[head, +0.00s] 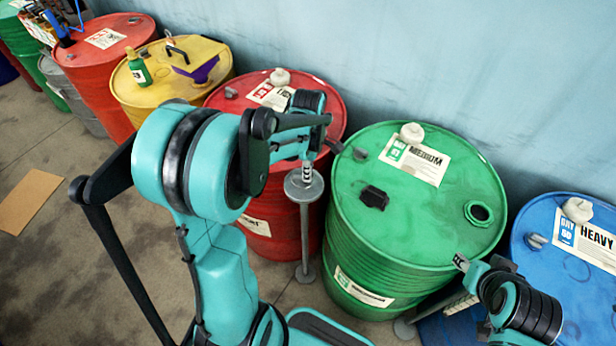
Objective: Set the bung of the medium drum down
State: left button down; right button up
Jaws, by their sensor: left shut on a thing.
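The medium drum (345,215) is green, with a white MEDIUM label on its lid. A round opening (479,212) is uncovered at the lid's right side. My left gripper (320,148) is between the red drum and the medium drum, near the green lid's left rim. It is shut on the bung, which is mostly hidden by the gripper. My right gripper (462,280) is at the medium drum's lower right edge, partly hidden by its own arm. Its jaw opening does not show clearly.
A dark block (374,196), a grey plug (360,153) and a white cap (411,132) are on the green lid. A grey disc stand (303,187) is below my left gripper. The red drum (325,95) and blue drum (560,275) flank the medium drum. The lid's middle is clear.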

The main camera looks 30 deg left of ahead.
pick_arm(q)
notch_tip(320, 180, down, 3)
jog(key=shift+r, duration=0.15)
jog(key=shift+b, duration=0.4)
jog(key=c, duration=1.5)
grip_release()
